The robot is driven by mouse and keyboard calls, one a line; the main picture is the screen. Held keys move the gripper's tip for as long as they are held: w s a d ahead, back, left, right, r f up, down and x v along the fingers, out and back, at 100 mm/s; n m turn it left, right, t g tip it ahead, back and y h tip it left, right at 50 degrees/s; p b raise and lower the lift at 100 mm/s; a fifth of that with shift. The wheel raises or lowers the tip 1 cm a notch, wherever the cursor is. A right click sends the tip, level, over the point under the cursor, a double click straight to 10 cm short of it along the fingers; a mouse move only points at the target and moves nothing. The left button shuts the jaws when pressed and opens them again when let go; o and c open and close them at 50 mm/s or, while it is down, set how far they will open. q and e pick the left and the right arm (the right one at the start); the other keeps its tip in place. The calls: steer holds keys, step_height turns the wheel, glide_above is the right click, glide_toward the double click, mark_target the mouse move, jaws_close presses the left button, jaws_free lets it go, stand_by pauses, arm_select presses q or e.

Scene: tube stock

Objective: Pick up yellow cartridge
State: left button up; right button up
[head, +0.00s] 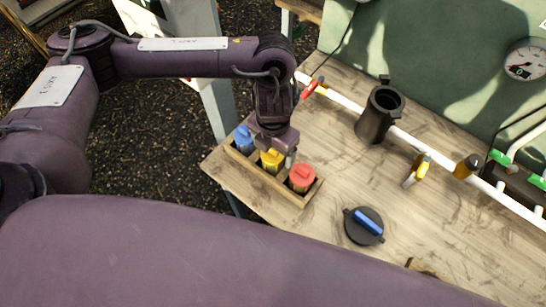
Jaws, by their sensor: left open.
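The yellow cartridge (271,161) stands in the middle of a small wooden rack (285,190) near the table's left corner. A blue cartridge (244,139) is to its left and a red cartridge (302,177) to its right in the same rack. My left gripper (277,148) is directly over the yellow cartridge, pointing down, with its fingers at the cartridge's top. It is open. The fingers hide part of the yellow cartridge, and I cannot tell whether they touch it. My right gripper is not in view.
A black cylindrical housing (378,117) stands open on the wooden table (440,245), beside a white pipe (432,154) with red and yellow valve handles. A black cap with a blue handle (364,226) lies in front. A gauge (524,62) is on the green wall.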

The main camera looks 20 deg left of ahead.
arm_select(q)
steer(key=shift+f, duration=0.65)
steer(key=shift+s, duration=0.1)
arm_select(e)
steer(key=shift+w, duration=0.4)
arm_select(q)
steer(key=c, duration=1.1)
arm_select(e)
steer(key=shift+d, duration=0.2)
arm_select(q)
steer(key=shift+r, duration=0.1)
steer(key=shift+r, duration=0.6)
step_height(320, 180, up, 19)
steer(key=shift+f, duration=0.2)
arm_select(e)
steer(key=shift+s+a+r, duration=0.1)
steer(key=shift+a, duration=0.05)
arm_select(q)
steer(key=shift+r, duration=0.15)
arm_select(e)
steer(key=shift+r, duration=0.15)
